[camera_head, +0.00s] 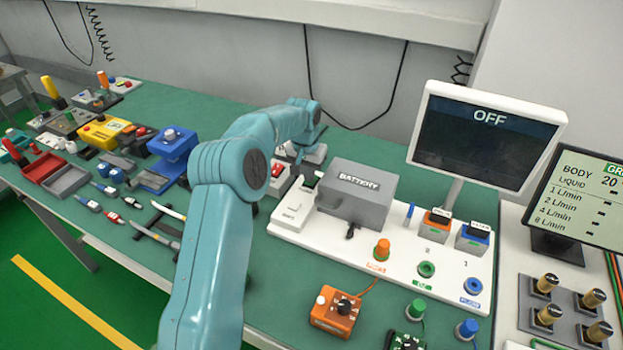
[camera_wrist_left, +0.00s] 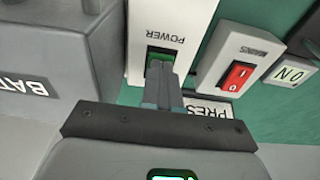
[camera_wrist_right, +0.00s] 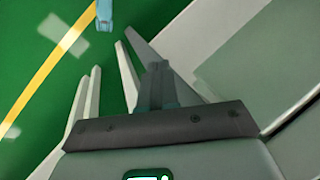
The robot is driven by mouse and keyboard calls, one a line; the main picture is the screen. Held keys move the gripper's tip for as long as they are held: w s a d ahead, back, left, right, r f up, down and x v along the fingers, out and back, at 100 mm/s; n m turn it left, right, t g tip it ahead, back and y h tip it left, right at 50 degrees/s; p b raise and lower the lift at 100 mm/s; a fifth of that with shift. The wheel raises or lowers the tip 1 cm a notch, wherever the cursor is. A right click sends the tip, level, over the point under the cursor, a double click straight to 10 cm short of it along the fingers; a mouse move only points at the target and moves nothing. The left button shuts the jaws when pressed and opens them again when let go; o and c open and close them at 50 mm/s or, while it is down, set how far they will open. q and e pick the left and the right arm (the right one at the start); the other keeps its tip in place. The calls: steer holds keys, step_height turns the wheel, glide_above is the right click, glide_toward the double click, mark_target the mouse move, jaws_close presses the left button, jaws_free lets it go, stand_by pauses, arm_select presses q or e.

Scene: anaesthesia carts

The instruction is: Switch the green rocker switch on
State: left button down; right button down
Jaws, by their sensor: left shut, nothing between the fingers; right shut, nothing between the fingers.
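The green rocker switch (camera_wrist_left: 162,54) sits in a white housing marked POWER. In the head view the green rocker (camera_head: 311,181) shows beside the grey BATTERY box (camera_head: 357,190), on the white board (camera_head: 398,251). My left gripper (camera_wrist_left: 160,72) is shut and empty; its fingertips overlap the edge of the green rocker in the left wrist view. I cannot tell whether they touch it. My left gripper is small in the head view (camera_head: 300,160). The monitor (camera_head: 487,135) reads OFF. My right gripper (camera_wrist_right: 158,72) is shut and empty, above the green floor.
Coloured plugs and knobs fill the board's right part. Tools and boxes crowd the table's left; bare green table shows behind my left arm.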

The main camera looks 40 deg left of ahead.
arm_select(q)
steer(key=shift+f, duration=0.35)
step_height(320, 180, up, 7)
steer(key=p, duration=0.5)
stand_by(0.4)
steer(key=shift+s, duration=0.1)
stand_by(0.5)
